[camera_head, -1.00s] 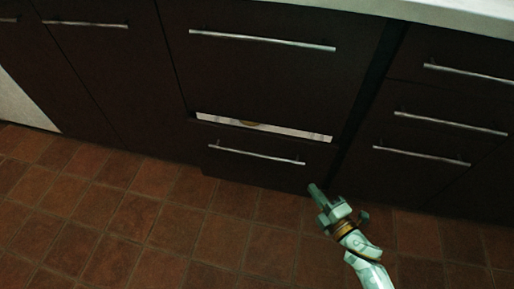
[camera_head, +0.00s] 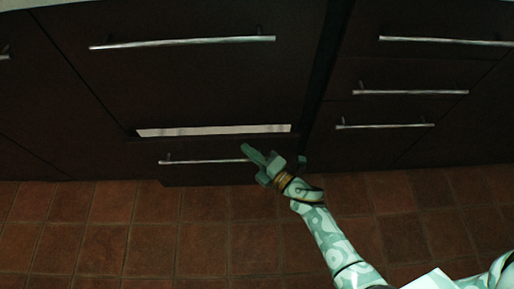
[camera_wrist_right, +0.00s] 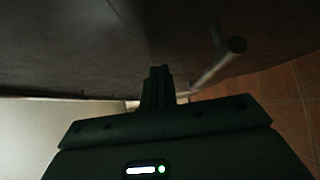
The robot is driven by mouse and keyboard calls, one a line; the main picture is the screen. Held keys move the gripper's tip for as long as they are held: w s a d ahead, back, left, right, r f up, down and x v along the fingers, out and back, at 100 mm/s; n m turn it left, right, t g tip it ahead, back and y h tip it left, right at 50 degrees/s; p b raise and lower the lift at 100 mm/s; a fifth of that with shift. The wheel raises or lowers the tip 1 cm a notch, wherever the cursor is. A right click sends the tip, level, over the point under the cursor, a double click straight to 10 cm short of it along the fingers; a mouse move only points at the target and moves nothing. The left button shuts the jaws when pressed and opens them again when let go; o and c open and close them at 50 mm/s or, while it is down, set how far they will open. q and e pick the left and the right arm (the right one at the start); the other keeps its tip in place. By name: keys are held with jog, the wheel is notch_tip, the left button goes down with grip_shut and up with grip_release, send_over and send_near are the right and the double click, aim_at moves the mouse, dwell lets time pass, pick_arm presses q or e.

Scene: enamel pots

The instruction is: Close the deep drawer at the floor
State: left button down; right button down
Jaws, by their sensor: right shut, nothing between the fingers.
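The deep drawer (camera_head: 205,175) at the floor has a dark brown front and stands slightly open. A pale strip of its inside (camera_head: 210,131) shows above its front. Its long metal handle (camera_head: 200,162) runs level across the front; a handle bar (camera_wrist_right: 218,62) also shows in the right wrist view, right of the fingers. My right gripper (camera_head: 249,150) is shut and empty, with its fingertips at the drawer front near the handle's right end. In the right wrist view its fingers (camera_wrist_right: 157,75) are together, close to a dark panel. I cannot tell whether they touch. My left gripper is out of view.
A large closed drawer front (camera_head: 190,85) is above the deep drawer. Several handled drawers (camera_head: 410,110) stand to the right, across a dark vertical gap. The reddish tiled floor (camera_head: 150,235) in front is clear apart from my right arm.

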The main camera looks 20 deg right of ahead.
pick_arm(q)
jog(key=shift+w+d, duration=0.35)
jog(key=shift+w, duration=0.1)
pick_arm(e)
jog(key=shift+w+d, duration=0.1)
jog(key=shift+w, duration=0.25)
